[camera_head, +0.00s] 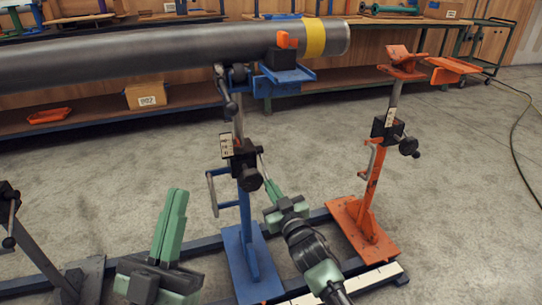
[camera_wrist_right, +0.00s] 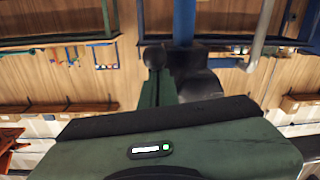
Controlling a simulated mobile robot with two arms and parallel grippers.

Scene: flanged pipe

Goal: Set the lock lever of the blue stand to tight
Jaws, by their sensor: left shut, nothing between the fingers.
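The blue stand (camera_head: 247,215) stands upright in the middle of the head view, under the big pipe (camera_head: 150,58). Its black clamp block (camera_head: 243,152) carries a pale label, a round black knob (camera_head: 250,180) and a thin grey lever (camera_head: 263,165) on its right side. My right gripper (camera_head: 270,187) is just right of the knob, its tips close to the lever; contact and jaw opening are unclear. In the right wrist view a black knob (camera_wrist_right: 153,57) and the blue post (camera_wrist_right: 184,22) show beyond the green finger. My left gripper (camera_head: 178,192) is shut and empty, pointing up, left of the stand.
An orange stand (camera_head: 372,185) is at the right, with its own clamp and knob. A blue floor rail (camera_head: 215,247) runs under the stands. Benches stand behind.

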